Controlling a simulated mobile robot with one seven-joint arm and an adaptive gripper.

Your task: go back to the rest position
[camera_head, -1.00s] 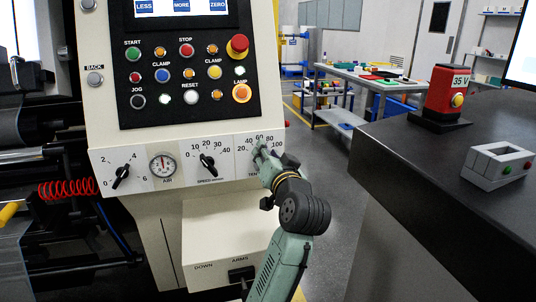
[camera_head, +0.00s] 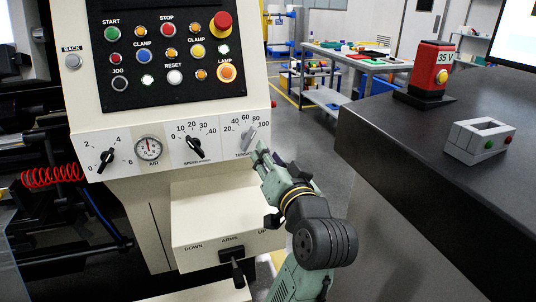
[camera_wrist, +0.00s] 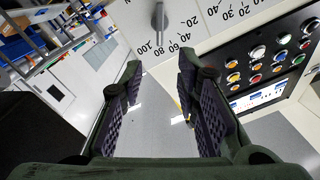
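My gripper (camera_head: 265,158) is just below and right of the tension knob (camera_head: 248,137) on the cream machine's dial strip. In the wrist view my gripper (camera_wrist: 160,72) shows two dark padded fingers spread apart with nothing between them. The grey tension knob (camera_wrist: 159,22) is beyond the fingertips, apart from them, with its pointer towards the numbers 80 and 100. In the head view the gripper partly covers the label under this knob.
The arms lever (camera_head: 236,268) sticks out below. The dark counter (camera_head: 385,130) at right carries a red 35 V unit (camera_head: 430,70) and a grey button box (camera_head: 479,141).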

